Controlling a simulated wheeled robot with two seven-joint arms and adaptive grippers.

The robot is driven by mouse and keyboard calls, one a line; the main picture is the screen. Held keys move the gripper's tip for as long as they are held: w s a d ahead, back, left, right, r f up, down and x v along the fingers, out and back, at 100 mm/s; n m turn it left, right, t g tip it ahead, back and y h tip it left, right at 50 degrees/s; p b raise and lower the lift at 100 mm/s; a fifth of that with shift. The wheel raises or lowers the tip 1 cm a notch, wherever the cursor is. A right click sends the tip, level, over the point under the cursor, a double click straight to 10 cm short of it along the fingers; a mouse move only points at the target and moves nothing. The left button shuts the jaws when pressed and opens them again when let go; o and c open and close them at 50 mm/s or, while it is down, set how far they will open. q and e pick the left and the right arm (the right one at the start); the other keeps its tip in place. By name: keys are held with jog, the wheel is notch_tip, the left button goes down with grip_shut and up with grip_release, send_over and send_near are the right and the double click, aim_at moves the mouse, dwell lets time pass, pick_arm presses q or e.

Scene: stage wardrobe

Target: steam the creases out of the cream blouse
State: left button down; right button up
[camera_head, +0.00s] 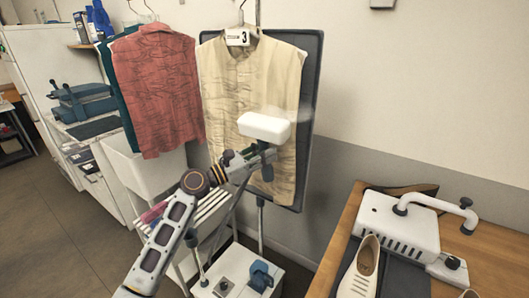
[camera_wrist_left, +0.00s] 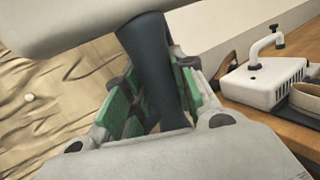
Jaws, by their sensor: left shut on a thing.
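My left gripper (camera_head: 254,158) is shut on the dark handle (camera_wrist_left: 148,62) of the steamer. The steamer's white head (camera_head: 265,127) is in front of the blouse's lower right part and hides some of it. A faint pale haze shows above the head. I cannot tell whether the head touches the cloth.
A creased red garment (camera_head: 158,85) hangs left of the blouse, with a dark teal one behind it. A white base unit (camera_head: 240,272) stands on the floor below. At the right, a wooden table (camera_head: 345,235) bears a white appliance (camera_head: 400,225) and pale shoes (camera_head: 362,268).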

aim_at(263, 168)
pick_arm(q)
jog(key=shift+f, duration=0.25)
pick_arm(e)
jog(key=shift+f, duration=0.15)
pick_arm(q)
jog(key=shift+f+b, duration=1.35)
jog(key=shift+f, duration=1)
pick_arm(e)
jog(key=shift+s+f, duration=0.1)
jog(key=shift+f, duration=1.15)
pick_arm(q)
jog(key=shift+f, duration=0.1)
